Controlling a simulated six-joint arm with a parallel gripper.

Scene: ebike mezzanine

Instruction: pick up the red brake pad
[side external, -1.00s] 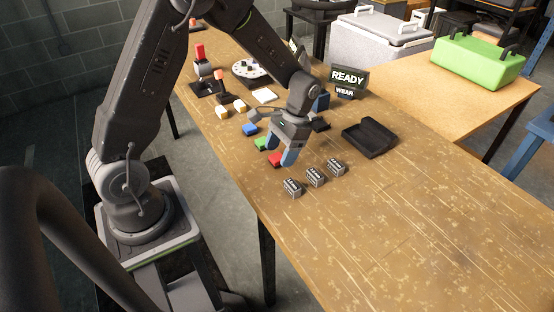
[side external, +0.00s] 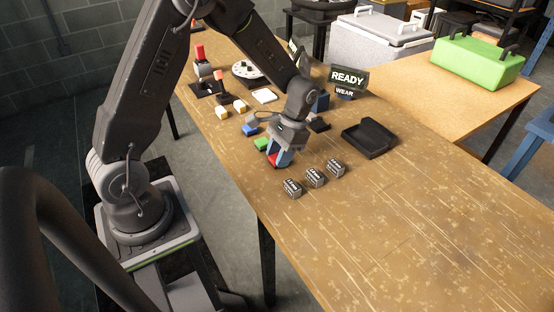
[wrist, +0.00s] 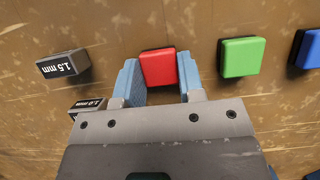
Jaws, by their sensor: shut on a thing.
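The red brake pad (side external: 272,162) is a small red block low at the wooden table, partly hidden by my fingers. In the wrist view the red brake pad (wrist: 158,67) sits between the two blue fingers. My gripper (side external: 279,155) points down over it and is shut on it. The wrist view also shows my gripper (wrist: 158,75), with one finger at each side of the pad. I cannot tell any gap under the pad, so it looks to be at table height.
A green pad (side external: 262,144) and a blue pad (side external: 249,130) lie beyond the red one. Grey labelled blocks (side external: 315,178) stand nearer on the table (side external: 400,220). A black open tray (side external: 369,139) and a READY sign (side external: 347,78) are to the right. The near tabletop is clear.

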